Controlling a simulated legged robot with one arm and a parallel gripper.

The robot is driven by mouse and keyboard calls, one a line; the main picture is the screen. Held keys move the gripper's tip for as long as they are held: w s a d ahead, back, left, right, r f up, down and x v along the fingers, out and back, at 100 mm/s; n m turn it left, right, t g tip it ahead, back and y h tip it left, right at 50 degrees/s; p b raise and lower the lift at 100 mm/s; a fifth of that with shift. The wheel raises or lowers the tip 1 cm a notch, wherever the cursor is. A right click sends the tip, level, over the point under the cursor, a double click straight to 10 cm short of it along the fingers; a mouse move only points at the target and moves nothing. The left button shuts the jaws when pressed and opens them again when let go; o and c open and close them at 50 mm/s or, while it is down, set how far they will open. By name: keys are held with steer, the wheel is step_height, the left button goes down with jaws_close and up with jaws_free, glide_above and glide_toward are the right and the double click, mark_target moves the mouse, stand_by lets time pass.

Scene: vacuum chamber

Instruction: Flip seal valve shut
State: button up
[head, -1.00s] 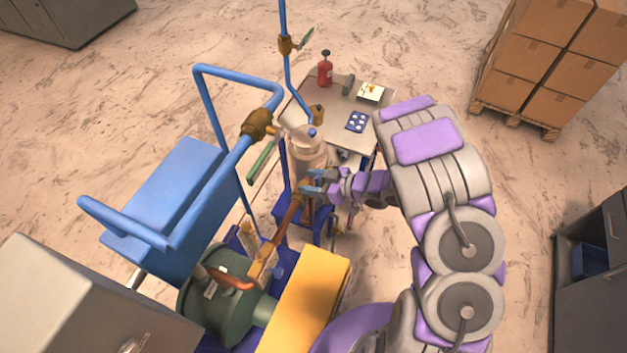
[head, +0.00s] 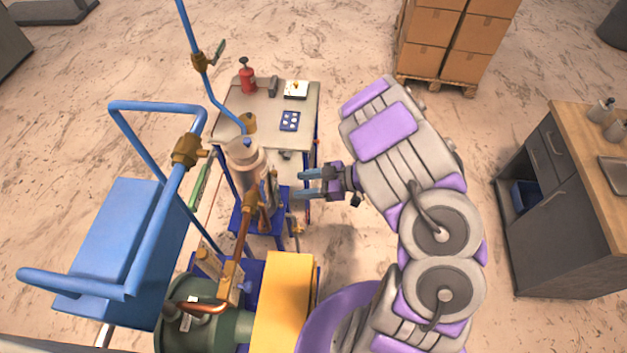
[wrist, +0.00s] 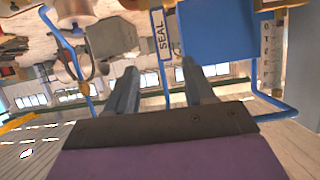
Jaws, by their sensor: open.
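A tag reading SEAL (wrist: 162,34) shows in the wrist view, beyond and between my fingertips, beside a blue panel. My gripper (head: 297,185) is open and empty, its blue fingers pointing left at the metal column (head: 245,160), with a small gap. Both fingers also show in the wrist view (wrist: 159,70). Brass valves sit on the copper pipe (head: 243,235), on the blue pipe with a green handle (head: 188,149), and higher up (head: 201,61). I cannot tell for sure which one the SEAL tag belongs to.
A yellow box (head: 285,290) and a green vessel (head: 205,318) stand in front. A small table (head: 265,120) with a red bottle (head: 247,76) is behind. A drawer cabinet (head: 560,190) is at right. Floor right of my arm is clear.

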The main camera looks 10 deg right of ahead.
steer(key=shift+v, duration=1.15)
